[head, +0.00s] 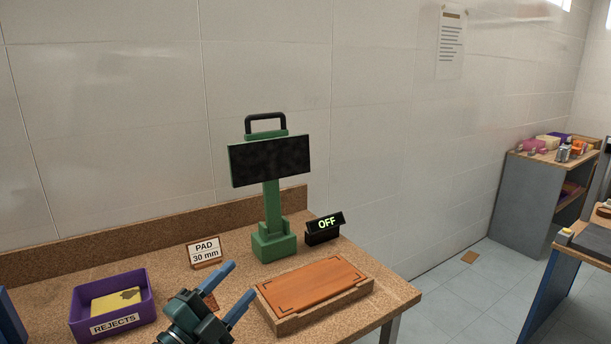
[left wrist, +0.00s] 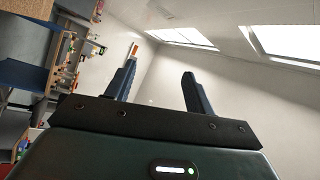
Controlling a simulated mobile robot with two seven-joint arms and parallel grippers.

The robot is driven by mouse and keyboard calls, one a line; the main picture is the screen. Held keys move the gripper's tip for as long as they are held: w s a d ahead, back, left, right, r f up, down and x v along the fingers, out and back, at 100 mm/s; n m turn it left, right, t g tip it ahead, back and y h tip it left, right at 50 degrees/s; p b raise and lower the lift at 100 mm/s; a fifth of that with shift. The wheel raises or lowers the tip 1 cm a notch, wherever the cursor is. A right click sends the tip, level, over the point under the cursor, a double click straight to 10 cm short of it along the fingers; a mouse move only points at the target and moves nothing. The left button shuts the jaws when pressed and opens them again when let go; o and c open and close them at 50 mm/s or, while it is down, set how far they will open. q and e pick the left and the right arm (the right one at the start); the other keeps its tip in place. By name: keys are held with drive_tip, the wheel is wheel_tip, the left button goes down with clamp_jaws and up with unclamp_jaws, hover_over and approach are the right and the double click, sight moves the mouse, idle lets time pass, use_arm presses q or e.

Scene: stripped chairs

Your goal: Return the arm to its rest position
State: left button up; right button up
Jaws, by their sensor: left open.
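My left gripper (head: 229,293) is at the bottom of the head view, above the front of the workbench, with its two blue fingers spread and nothing between them. In the left wrist view the same gripper (left wrist: 157,85) is open and empty, with wall and ceiling behind its fingers. My right gripper does not show in either view.
On the speckled bench (head: 350,250) are a purple REJECTS bin (head: 140,319) holding something yellow, a PAD 30 mm sign (head: 205,250), a green stand with a dark panel (head: 270,160), an OFF display (head: 324,228) and a wooden board (head: 314,285).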

use_arm(q)
drive_tip(key=s+a+f+n+g+y, duration=0.3)
drive_tip(key=s+a+f+n+y, duration=0.65)
drive_tip(key=n+y, duration=0.55)
drive_tip(key=s+d+f+n+g+h, duration=0.1)
drive_tip(key=s+f+n+g+h, duration=0.1)
drive_tip(key=s+f+g, duration=0.6)
drive_tip(key=s+f+n+g+h, duration=0.1)
drive_tip(key=s+f+g, duration=0.2)
drive_tip(key=s, duration=0.8)
drive_tip(key=w+d+f+t+h, duration=0.3)
drive_tip(key=w+d+f+t, duration=0.3)
drive_tip(key=f+t, duration=0.1)
drive_tip(key=shift+d+f+m, duration=0.25)
drive_tip(key=shift+f+m, duration=0.05)
